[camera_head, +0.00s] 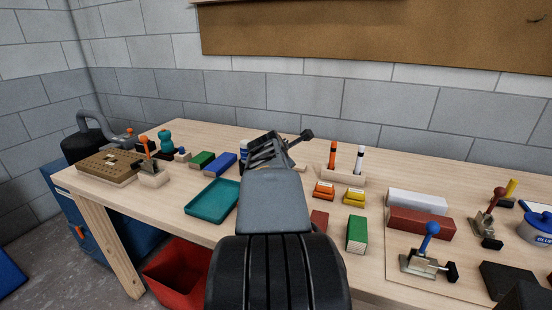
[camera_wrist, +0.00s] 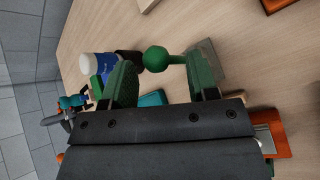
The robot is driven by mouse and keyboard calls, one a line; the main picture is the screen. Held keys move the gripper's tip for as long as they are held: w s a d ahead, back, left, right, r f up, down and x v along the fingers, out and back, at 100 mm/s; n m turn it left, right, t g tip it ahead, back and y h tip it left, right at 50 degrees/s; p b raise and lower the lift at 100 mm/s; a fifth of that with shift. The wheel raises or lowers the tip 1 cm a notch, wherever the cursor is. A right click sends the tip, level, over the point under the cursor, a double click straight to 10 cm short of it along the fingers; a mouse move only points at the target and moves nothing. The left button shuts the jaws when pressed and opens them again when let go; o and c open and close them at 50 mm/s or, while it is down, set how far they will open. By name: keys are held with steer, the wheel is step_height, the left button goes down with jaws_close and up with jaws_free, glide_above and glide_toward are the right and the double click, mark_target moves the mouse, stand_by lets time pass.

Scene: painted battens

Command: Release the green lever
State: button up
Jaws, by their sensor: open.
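The green lever shows in the wrist view as a round green knob (camera_wrist: 156,58) on a short green stem. The stem runs right to a grey metal piece (camera_wrist: 207,62), partly hidden by a finger. My gripper (camera_wrist: 158,66) is open, with one finger left of the knob and one to its right. The knob appears in the gap near the fingertips, and neither finger visibly grips it. Whether a finger touches the stem is unclear. In the head view my gripper (camera_head: 268,148) reaches over the back of the table, and my arm hides the green lever.
A blue-and-white can (camera_wrist: 102,68) stands left of the knob in the wrist view. On the table (camera_head: 160,205) are a teal tray (camera_head: 213,197), a blue-knobbed lever clamp (camera_head: 428,240), a red-knobbed one (camera_head: 492,210) and an orange-knobbed one (camera_head: 147,150). Pens stand in a wooden holder (camera_head: 345,175).

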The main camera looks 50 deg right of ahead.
steer(key=p+v, duration=0.1)
steer(key=v, duration=1.2)
steer(key=shift+p, duration=0.35)
